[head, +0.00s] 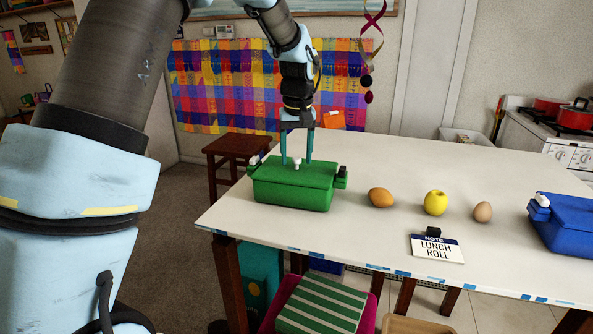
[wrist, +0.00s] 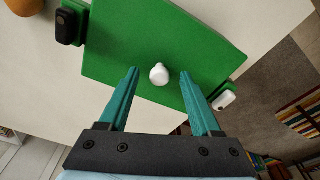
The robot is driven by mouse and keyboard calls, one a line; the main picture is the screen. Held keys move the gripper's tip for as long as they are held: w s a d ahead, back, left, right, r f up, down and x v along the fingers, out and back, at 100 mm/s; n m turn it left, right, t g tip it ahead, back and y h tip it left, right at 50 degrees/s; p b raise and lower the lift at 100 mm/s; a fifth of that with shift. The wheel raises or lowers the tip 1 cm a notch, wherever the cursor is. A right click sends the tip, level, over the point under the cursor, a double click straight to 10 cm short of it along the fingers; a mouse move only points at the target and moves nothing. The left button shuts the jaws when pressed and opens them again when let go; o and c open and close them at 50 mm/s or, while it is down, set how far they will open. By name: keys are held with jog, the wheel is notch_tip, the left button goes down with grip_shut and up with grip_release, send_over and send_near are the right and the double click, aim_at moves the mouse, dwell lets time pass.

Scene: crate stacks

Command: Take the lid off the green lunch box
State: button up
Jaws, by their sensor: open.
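The green lunch box (head: 293,190) stands on the left part of the white table, with its green lid (head: 280,172) on top. A white knob (head: 297,161) rises from the lid; it also shows in the wrist view (wrist: 159,74). A black latch (wrist: 69,27) and a white latch (wrist: 224,99) sit on opposite ends of the box. My gripper (head: 297,161) is open, pointing down over the lid. In the wrist view its teal fingers (wrist: 158,72) stand on either side of the knob with gaps. Whether the fingertips touch the lid is not clear.
On the white table (head: 340,235) lie an orange-brown fruit (head: 381,198), a yellow apple (head: 435,202), an egg (head: 482,211) and a note card (head: 436,248). A blue lunch box (head: 566,224) stands at the right edge. A wooden stool (head: 240,148) is behind the table.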

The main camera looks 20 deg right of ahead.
grip_shut()
dwell(0.3)
dwell(1.0)
